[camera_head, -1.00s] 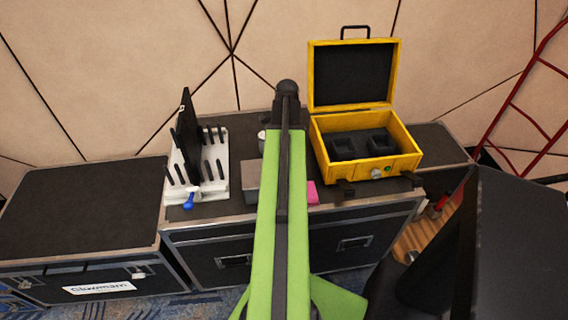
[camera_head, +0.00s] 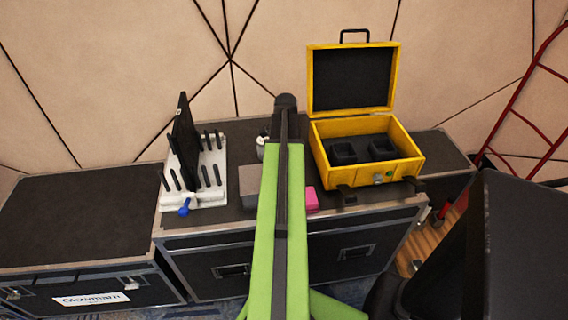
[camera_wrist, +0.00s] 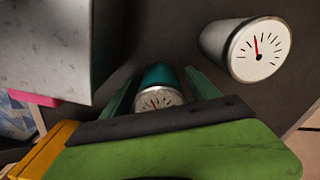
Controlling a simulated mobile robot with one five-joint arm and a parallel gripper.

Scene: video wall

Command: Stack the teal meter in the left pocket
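The teal meter (camera_wrist: 159,92) lies in the wrist view with its pale dial facing me. My gripper (camera_wrist: 163,92) is open, with one green finger on each side of the meter; I cannot tell whether either touches it. In the head view my arm hides the gripper and the teal meter. The open yellow case (camera_head: 366,179) stands to the right of my arm. Its dark foam holds a left pocket (camera_head: 343,153) and a right pocket (camera_head: 382,149), and both look empty.
A silver meter (camera_wrist: 245,50) lies right of the teal one. A grey box (camera_head: 250,182) and a pink block (camera_head: 312,200) flank my arm. The case's raised lid (camera_head: 351,78) stands behind.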

